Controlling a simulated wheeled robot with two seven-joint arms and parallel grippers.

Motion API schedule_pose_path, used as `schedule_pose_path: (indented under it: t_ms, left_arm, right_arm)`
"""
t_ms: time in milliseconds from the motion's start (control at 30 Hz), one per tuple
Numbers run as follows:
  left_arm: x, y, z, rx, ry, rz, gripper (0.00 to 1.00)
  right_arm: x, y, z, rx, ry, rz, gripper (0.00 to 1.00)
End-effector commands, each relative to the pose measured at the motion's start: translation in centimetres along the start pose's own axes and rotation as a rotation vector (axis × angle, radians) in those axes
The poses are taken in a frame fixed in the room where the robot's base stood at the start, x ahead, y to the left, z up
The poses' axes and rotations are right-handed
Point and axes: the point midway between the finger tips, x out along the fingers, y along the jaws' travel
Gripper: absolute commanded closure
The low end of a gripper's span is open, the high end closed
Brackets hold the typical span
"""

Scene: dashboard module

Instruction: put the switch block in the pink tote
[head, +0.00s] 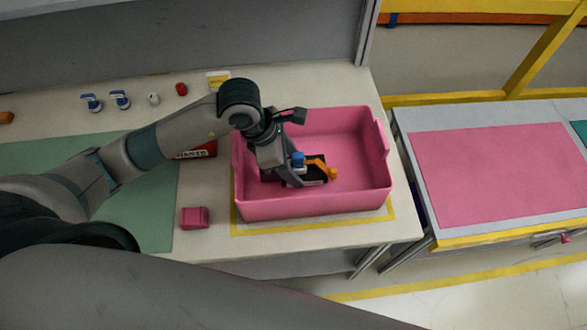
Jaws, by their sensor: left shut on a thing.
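The pink tote (315,203) stands on the table inside a yellow outline. My left arm reaches over its left wall, and my left gripper (284,174) is down within the tote's outline. It is shut on the switch block (315,172), a dark block with a blue knob and an orange lever-like part. The gripper hides part of the block. I cannot tell whether the block touches the tote floor. My right gripper is not in view.
A small pink block (195,217) lies left of the tote. A red box (204,151) is partly hidden behind my arm. Blue-and-white parts (120,99), a white part (153,98) and a red part (181,89) stand at the back. A pink mat (500,175) covers the right table.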

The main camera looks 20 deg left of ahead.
Motion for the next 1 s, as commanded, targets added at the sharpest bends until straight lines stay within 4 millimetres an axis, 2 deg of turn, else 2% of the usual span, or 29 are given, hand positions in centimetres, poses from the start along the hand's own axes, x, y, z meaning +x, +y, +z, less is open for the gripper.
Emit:
schedule_pose_path:
  t_ms: [300, 667, 1000]
  left_arm:
    - [0.1, 0.0, 0.0, 0.0, 0.0, 0.0, 0.73]
    - [3.3, 0.0, -1.4, -0.001, 0.0, 0.0, 0.73]
    - [3.6, 0.0, -1.5, 0.001, 0.0, 0.001, 0.73]
  right_arm:
    - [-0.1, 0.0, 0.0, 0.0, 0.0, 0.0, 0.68]
    - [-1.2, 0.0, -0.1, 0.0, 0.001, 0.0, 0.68]
    - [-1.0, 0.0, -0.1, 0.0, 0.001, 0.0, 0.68]
